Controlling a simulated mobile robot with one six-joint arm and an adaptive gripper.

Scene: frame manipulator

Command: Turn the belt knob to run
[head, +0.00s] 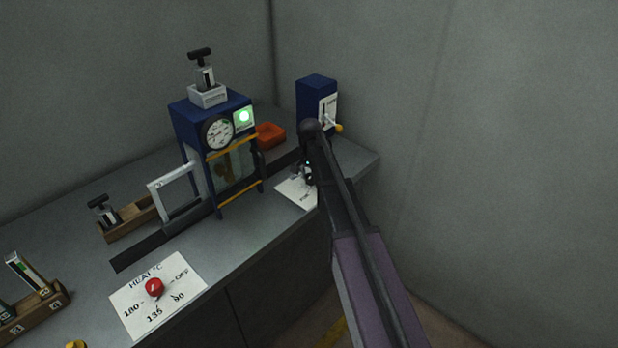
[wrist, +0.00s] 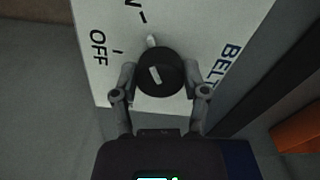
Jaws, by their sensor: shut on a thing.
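The belt knob (wrist: 168,63) is round and black, with a white line on top and a pale pointer tip (wrist: 151,41). It sits on a white plate (wrist: 190,25) marked OFF and BELT, with another word cut off so that only its final N shows. The pointer tip aims roughly at the tick beside that N, away from the OFF tick. My gripper (wrist: 164,80) is shut on the knob, one finger on each side. In the head view the plate (head: 288,190) shows beside my gripper (head: 308,178), and my arm hides the knob.
A blue box with a yellow-tipped lever (head: 317,90) stands behind my arm. The blue gauge machine (head: 185,125) with a green light stands to the left, with an orange tray (head: 270,134) behind it. The heat plate with a red knob (head: 155,287) lies front left.

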